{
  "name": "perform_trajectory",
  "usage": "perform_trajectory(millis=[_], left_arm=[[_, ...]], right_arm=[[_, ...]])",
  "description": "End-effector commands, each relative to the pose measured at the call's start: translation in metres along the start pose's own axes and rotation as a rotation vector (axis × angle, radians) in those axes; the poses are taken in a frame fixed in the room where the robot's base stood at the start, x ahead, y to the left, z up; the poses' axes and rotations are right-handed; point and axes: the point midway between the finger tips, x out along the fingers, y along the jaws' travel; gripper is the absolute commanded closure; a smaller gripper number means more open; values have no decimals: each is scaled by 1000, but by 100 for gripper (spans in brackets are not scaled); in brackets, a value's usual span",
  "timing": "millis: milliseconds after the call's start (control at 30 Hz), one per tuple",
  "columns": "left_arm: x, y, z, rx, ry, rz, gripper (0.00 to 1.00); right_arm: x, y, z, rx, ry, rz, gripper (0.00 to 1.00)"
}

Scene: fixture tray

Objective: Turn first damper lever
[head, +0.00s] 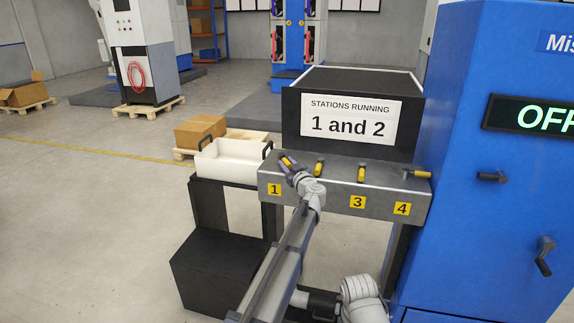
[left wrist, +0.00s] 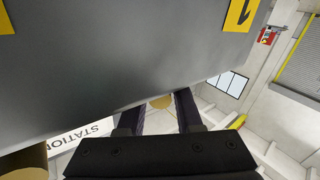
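The grey valve box (head: 335,185) carries a row of levers with yellow handles. The first lever (head: 286,160) is at the left end, above the label 1, and is partly hidden by my left gripper (head: 289,166). In the left wrist view, a round yellow handle end (left wrist: 160,102) shows between the two dark fingers, with a gap on each side. The gripper is open around it. The second lever (head: 319,169) and third lever (head: 361,173) point toward the front; the fourth lever (head: 420,174) points right. My right gripper is not seen.
A sign (head: 347,120) reads "STATIONS RUNNING 1 and 2". A blue cabinet (head: 490,220) with a display showing "OFF" stands close at the right. A white tray (head: 228,163) is left of the valve box. My left arm hides the label 2.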

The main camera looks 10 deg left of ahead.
Motion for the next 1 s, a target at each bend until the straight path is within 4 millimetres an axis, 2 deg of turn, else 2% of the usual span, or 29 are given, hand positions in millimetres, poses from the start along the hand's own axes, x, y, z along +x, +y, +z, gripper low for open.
perform_trajectory(millis=[33, 200, 567, 767, 1000], left_arm=[[0, 0, 0, 0, 0, 0, 59], [0, 0, 0, 0, 0, 0, 43], [-6, 0, 0, 0, 0, 0, 43], [-30, -1, 0, 0, -1, 2, 43], [-69, -1, 0, 0, -1, 2, 43]], right_arm=[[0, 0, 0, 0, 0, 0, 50], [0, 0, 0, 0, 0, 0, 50], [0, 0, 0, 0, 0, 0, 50], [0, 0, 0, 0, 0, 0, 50], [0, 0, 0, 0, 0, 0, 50]])
